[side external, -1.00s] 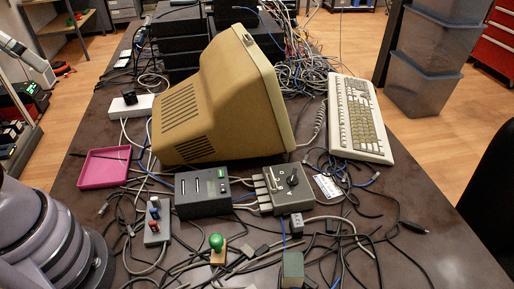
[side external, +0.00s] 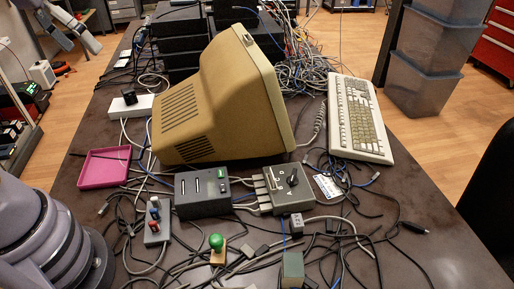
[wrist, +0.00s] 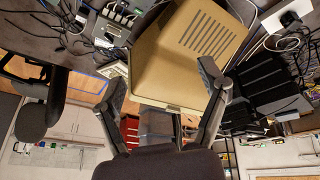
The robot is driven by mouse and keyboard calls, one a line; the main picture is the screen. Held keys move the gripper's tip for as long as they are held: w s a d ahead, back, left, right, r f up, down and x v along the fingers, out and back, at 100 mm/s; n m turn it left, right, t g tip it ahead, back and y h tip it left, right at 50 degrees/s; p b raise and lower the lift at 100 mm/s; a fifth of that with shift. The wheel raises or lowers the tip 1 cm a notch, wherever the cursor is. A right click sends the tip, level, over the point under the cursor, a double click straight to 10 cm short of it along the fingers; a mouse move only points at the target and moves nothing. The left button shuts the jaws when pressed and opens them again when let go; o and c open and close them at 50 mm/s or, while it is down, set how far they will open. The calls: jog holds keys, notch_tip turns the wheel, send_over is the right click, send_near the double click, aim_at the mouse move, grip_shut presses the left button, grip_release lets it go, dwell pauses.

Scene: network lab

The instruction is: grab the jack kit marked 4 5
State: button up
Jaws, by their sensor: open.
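I cannot make out a marking 4 5 on anything in these frames. In the side external view a small white labelled packet (side external: 327,186) lies among cables below the keyboard; its print is too small to read. Small boxes also lie among the front cables, including a grey-green block (side external: 292,268) and a dark small jack-like piece (side external: 296,226). My gripper (wrist: 162,67) is open in the wrist view, with nothing between its fingers, and the beige monitor behind them.
A large beige monitor (side external: 212,105) fills the table's middle, with a keyboard (side external: 358,120) to its right. A grey switch box (side external: 285,190), a dark box (side external: 201,193), a pink tray (side external: 104,168) and a green-knobbed piece (side external: 217,247) stand in front. Loose cables cover the front.

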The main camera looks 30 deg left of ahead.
jog(key=w+d+f+n+g, duration=0.1)
jog(key=w+d+f, duration=0.2)
jog(key=w+d, duration=0.45)
jog(key=n+g, duration=0.4)
send_over(294, 268)
notch_tip(294, 268, down, 23)
jog(key=shift+y, duration=0.4)
notch_tip(294, 268, down, 9)
jog(key=shift+r, duration=0.15)
jog(key=shift+f, duration=2.95)
jog(key=c, duration=1.3)
